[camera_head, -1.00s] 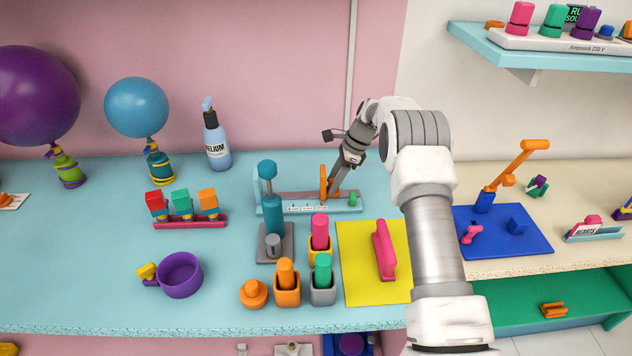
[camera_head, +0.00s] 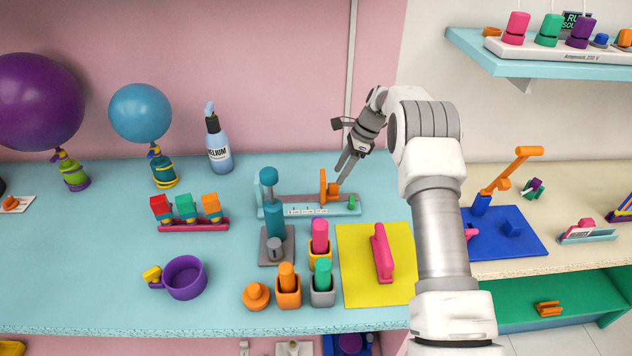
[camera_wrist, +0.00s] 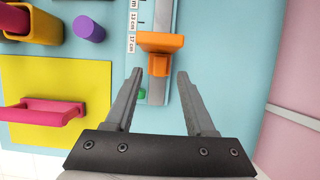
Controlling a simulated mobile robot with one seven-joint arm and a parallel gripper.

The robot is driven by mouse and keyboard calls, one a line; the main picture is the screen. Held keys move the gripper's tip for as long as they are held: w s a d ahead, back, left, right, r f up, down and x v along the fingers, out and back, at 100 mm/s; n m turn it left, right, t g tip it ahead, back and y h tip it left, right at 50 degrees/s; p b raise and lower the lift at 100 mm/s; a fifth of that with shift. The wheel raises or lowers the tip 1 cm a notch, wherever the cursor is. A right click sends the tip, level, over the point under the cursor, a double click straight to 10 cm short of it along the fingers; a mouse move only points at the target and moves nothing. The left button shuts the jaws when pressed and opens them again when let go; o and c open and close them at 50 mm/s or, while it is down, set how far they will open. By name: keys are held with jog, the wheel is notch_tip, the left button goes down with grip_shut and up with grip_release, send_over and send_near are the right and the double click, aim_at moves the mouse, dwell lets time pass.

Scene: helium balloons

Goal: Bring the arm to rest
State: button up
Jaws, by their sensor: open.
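My gripper (camera_head: 345,164) is open and empty, above the back of the blue table, just up and to the right of the orange slider (camera_head: 324,187) on the light-blue measuring rail (camera_head: 270,209). The slider stands upright on the rail, near a small green knob (camera_head: 351,202). My gripper appears clear of both.
A yellow mat (camera_head: 355,270) with a pink handle (camera_head: 382,253) lies below the gripper. A teal-handled press (camera_head: 273,215) and coloured pegs in cups stand left. A blue board (camera_head: 515,240) with an orange lever lies right. A shelf (camera_head: 500,57) hangs upper right.

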jog(key=shift+r, duration=0.1)
dwell(0.3)
jog(key=s+r+n+t+h, duration=0.1)
jog(key=s+r+n, duration=0.3)
jog(key=s+r, duration=0.6)
jog(key=s+r+n+t+h, duration=0.15)
jog(key=s+r+n, duration=0.35)
jog(key=r, duration=0.9)
jog(key=s+d+n+t+h, duration=0.2)
jog(key=s+n, duration=0.7)
jog(key=s, duration=1.8)
jog(key=shift+s+d+r+t, duration=0.25)
jog(key=shift+s+d+t, duration=0.05)
jog(key=shift+d+t, duration=0.25)
